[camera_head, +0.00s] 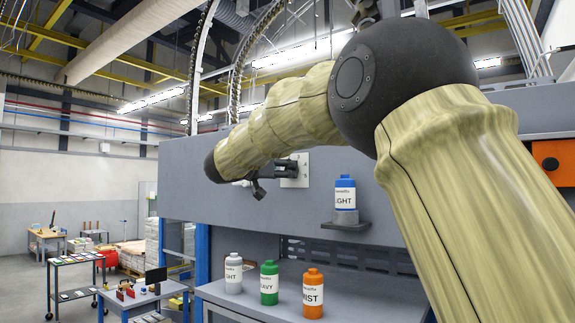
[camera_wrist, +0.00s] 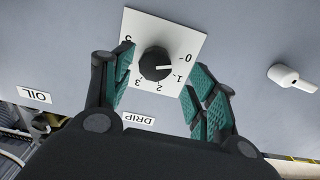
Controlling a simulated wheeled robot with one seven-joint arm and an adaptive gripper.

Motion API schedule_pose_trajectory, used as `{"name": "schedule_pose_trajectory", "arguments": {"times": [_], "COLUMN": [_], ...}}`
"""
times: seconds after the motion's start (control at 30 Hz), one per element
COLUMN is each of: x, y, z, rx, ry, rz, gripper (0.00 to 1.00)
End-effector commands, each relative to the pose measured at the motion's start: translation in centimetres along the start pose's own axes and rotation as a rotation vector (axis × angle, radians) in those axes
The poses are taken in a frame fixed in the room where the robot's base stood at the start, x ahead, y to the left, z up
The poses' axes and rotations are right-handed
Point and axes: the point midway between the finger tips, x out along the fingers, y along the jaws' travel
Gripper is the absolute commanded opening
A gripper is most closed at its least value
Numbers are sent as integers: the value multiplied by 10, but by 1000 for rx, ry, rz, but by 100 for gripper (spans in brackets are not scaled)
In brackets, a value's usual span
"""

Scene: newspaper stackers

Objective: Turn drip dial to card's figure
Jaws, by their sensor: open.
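The drip dial is a round black knob (camera_wrist: 155,64) on a white square plate (camera_wrist: 187,28). It appears upside down in the wrist view, with figures 0, 1, 2, 3 and 5 readable. A light mark on the knob points to the right, near the 1. A DRIP label (camera_wrist: 139,118) is beside the plate. My gripper (camera_wrist: 160,84) is open, its green-padded fingers on either side of the knob and apart from it. In the head view the plate (camera_head: 300,168) is partly behind my gripper (camera_head: 262,186). I cannot make out a card with a figure.
A blue-capped bottle (camera_head: 345,193) stands on a small ledge right of the dial. White (camera_head: 233,273), green (camera_head: 269,283) and orange (camera_head: 313,293) bottles stand below. The wrist view shows a white lever (camera_wrist: 291,77) and an OIL label (camera_wrist: 34,94).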

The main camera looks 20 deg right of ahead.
Motion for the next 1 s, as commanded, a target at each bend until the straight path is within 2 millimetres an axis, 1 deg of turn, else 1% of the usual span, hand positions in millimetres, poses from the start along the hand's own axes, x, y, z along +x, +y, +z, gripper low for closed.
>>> {"name": "schedule_pose_trajectory", "arguments": {"times": [0.03,0.1,0.23,0.4,0.63,0.67,0.7,0.9,1.0], "x": [8,16,27,33,34,34,34,34,34], "y": [1,2,2,2,2,2,2,2,2], "z": [-4,-5,-3,-2,-2,-2,-2,-1,-1], "rx": [1,2,2,2,2,2,2,2,2], "ry": [1,1,1,1,2,2,2,1,1], "rz": [1,3,2,1,1,1,1,2,2], "gripper": [58,58,58,58,58,56,49,13,13]}}
